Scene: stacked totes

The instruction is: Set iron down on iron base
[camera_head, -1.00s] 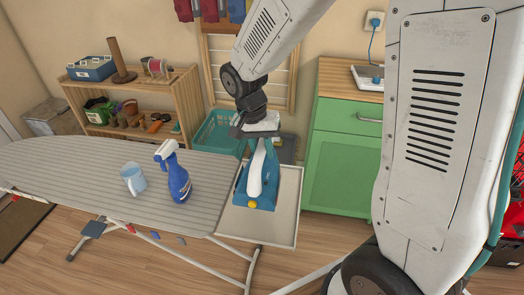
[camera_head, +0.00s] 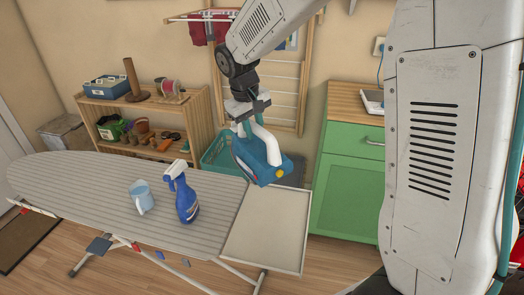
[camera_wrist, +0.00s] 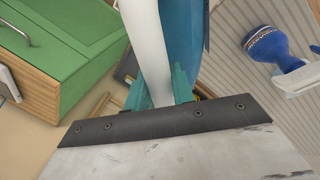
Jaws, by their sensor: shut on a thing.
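The iron (camera_head: 267,172) is blue-teal with a white handle and a yellow knob. My gripper (camera_head: 250,118) is shut on the iron's white handle and holds it tilted above the tray end of the ironing board, apart from it. In the wrist view the iron's handle (camera_wrist: 145,40) sits between the teal fingertips (camera_wrist: 165,93). A white base-like piece (camera_head: 373,102), partly hidden by my arm, lies on the green cabinet's top, below a wall socket with a blue cord; I cannot tell for sure that it is the iron base.
The ironing board (camera_head: 90,185) carries a light-blue mug (camera_head: 142,197) and a blue spray bottle (camera_head: 186,200). Its pale end tray (camera_head: 265,235) is empty. The green cabinet (camera_head: 345,185) stands to the right, a wooden shelf (camera_head: 200,115) behind. A teal basket (camera_head: 220,155) is behind the iron.

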